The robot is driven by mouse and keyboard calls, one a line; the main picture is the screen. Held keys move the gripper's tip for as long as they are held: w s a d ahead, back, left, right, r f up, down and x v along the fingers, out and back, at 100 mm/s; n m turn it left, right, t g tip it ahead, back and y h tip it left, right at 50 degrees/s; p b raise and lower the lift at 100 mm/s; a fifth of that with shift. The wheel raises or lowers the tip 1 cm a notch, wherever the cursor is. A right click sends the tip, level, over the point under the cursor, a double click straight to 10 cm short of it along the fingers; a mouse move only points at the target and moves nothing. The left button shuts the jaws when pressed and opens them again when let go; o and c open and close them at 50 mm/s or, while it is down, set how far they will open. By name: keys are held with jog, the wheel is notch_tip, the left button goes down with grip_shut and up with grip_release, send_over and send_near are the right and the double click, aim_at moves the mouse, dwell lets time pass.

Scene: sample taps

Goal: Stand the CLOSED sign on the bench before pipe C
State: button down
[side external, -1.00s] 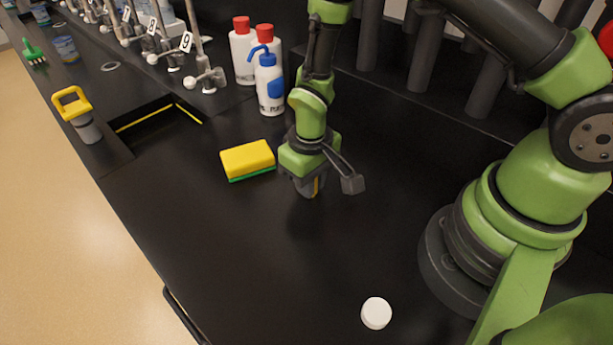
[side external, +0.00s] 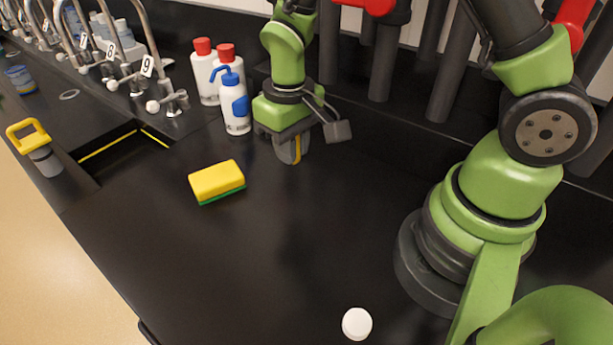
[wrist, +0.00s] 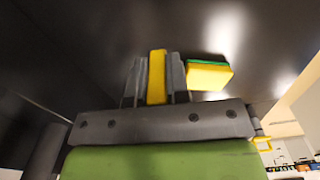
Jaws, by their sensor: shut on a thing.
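My gripper (side external: 291,152) is shut on a thin yellow piece (side external: 298,148), taken to be the CLOSED sign. It points down and appears to hang above the black bench, right of the sponge and the bottles. In the wrist view the yellow piece (wrist: 157,77) stands edge-on between the two dark fingers (wrist: 157,80). No lettering on it can be read. Several dark upright pipes (side external: 385,60) stand along the back of the bench. No letter shows on them, so I cannot tell which is pipe C.
A yellow and green sponge (side external: 217,182) lies left of my gripper, also in the wrist view (wrist: 208,75). A blue-capped wash bottle (side external: 235,105) and red-capped bottles (side external: 204,75) stand close by. A white round cap (side external: 357,324) lies in front. The middle bench is clear.

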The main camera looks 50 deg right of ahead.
jog(key=s+d+m, duration=0.3)
jog(key=s+d, duration=0.1)
jog(key=d, duration=0.4)
send_over(335, 184)
notch_tip(335, 184, down, 6)
jog(key=shift+r, duration=0.15)
jog(key=shift+f, duration=2.05)
jog(key=shift+f, duration=0.1)
jog(key=c, duration=1.1)
grip_release()
